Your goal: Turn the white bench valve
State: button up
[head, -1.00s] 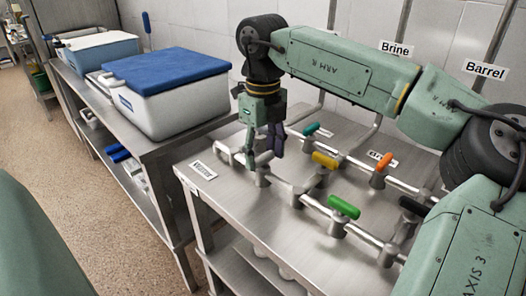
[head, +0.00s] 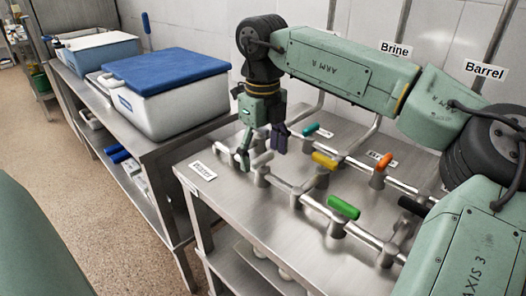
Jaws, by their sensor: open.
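The white bench valve has a pale handle (head: 262,158) at the left end of the front pipe on the steel bench (head: 235,200). My gripper (head: 262,151) points down at this handle with its jaws open. One finger is to the left of the handle and the darker finger is to its right, with the handle between them in the picture. I cannot tell whether either finger touches it.
Other handles stand close by: teal (head: 311,130), yellow (head: 324,161), orange (head: 383,161), green (head: 343,207) and black (head: 413,206). A white cooler with a blue lid (head: 170,100) stands on the left bench. The front of the steel bench is clear.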

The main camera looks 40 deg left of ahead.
aim_at(263, 156)
notch_tip(263, 156, up, 12)
dwell(0.5)
dwell(0.5)
